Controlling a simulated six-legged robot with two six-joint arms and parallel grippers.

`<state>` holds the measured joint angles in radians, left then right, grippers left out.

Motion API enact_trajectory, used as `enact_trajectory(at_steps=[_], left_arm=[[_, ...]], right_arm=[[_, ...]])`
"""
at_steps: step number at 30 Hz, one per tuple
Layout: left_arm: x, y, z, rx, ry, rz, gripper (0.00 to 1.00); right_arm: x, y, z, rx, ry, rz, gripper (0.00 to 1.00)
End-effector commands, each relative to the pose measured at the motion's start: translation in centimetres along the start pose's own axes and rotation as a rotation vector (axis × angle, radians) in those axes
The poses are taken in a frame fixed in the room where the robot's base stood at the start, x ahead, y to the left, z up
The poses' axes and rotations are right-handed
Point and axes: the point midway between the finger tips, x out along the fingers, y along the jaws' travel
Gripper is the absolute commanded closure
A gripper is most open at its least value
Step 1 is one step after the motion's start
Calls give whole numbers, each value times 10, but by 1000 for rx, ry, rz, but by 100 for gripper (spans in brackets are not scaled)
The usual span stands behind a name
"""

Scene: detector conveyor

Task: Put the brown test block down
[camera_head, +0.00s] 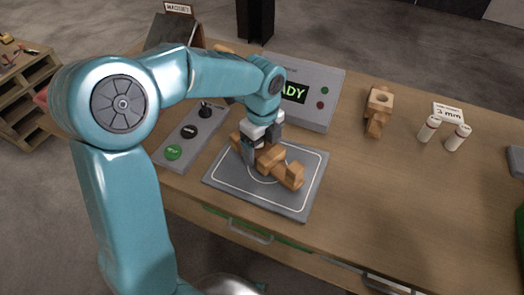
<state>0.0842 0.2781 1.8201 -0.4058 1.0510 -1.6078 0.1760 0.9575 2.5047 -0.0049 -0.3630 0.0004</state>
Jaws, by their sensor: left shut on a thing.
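The brown test block (290,175) is a chunky, knobbly wooden-looking piece. It lies across the middle of a grey square pad (225,182) with a white outline, or just above it; I cannot tell whether it touches. My left gripper (255,151) reaches down from above and is shut on the block near its left part. The gripper and wrist hide some of the block. My right gripper is not in view.
A grey box with a lit display (320,85) stands behind the pad. A button panel (190,140) is to its left. Another brown block (377,112) and two white cylinders (429,129) stand to the right. The wooden table (370,200) is clear right of the pad.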

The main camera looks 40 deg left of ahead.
Motion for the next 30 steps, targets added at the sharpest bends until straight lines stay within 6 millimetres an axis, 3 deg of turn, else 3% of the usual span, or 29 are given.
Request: enact_trajectory(at_steps=[4,15,16,17,18,25,30], left_arm=[[17,0,1,-2,1,0,62],[22,0,1,-1,1,-1,62],[22,0,1,-1,1,0,14],[21,0,1,-1,1,0,4],[21,0,1,-1,1,0,0],[19,0,1,-1,1,-1,0],[-3,-1,1,0,-2,-5,0]], right_arm=[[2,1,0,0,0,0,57],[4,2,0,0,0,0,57],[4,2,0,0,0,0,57],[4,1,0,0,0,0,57],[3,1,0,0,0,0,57],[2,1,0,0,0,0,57],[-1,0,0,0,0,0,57]])
